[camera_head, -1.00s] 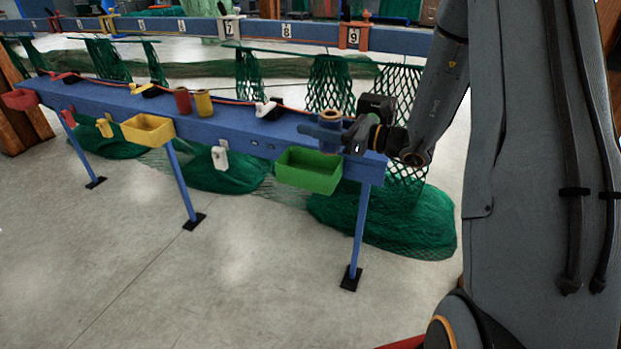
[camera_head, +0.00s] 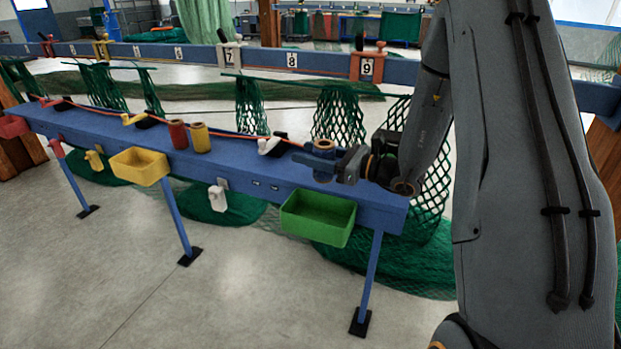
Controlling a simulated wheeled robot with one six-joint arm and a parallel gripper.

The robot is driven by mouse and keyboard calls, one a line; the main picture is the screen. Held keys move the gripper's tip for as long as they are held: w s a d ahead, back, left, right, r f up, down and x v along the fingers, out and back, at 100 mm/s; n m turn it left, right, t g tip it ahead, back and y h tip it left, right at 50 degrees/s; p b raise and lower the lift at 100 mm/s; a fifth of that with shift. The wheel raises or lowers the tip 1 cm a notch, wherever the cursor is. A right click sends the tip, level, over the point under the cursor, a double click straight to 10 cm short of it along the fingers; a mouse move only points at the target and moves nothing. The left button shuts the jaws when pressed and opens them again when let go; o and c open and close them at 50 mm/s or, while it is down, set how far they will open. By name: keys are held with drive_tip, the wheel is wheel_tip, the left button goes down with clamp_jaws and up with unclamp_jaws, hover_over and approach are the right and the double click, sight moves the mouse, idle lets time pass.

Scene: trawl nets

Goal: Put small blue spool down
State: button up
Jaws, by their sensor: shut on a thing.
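The small blue spool (camera_head: 323,146) has a brown rim on top and stands upright between the fingers of my gripper (camera_head: 324,163). My gripper is shut on it, and the fingers hide its lower part. It is over the right end of the long blue beam (camera_head: 232,163), behind the green bin. I cannot tell whether its base touches the beam top.
A green bin (camera_head: 318,228) and a yellow bin (camera_head: 140,178) hang on the beam's front. A red spool (camera_head: 178,134) and a yellow spool (camera_head: 200,138) stand further left. A white cleat (camera_head: 269,146) is nearer. Green netting (camera_head: 338,117) hangs behind.

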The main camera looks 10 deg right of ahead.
wheel_tip(320, 180, down, 5)
drive_tip(key=shift+f+p, duration=0.2)
drive_tip(key=shift+p, duration=0.25)
drive_tip(key=shift+f, duration=0.1)
drive_tip(key=shift+f+b, duration=0.35)
drive_tip(key=shift+f, duration=0.05)
drive_tip(key=shift+f, duration=0.1)
drive_tip(key=o, duration=1.1)
